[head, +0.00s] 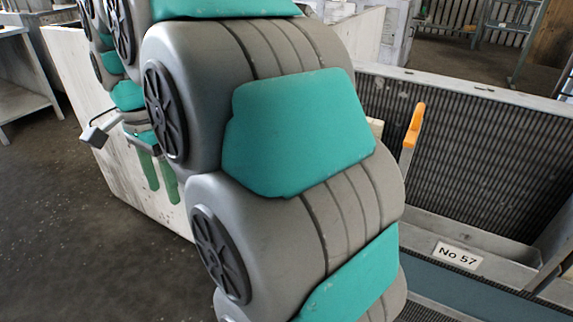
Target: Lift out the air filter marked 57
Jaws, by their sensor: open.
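A plate reading "No 57" (457,255) is fixed on a grey metal ledge at the right of the head view. Behind it stands a wide dark ribbed panel (465,150) with a pale top edge; it looks like a pleated filter face, but I cannot tell for sure. An orange-handled lever (414,125) stands up, slightly tilted, at the panel's left side. My gripper (162,192) is at the left, beyond my arm, with two green fingers pointing down, open and empty. It is well apart from the plate and panel. My arm hides the area left of the lever.
A pale scuffed wall (85,85) of the housing runs behind my gripper. A grey table (22,95) stands at the far left. Bare floor (80,240) lies at the lower left. A blue-grey surface (450,290) lies below the plate. A metal brace (553,240) slants at the right edge.

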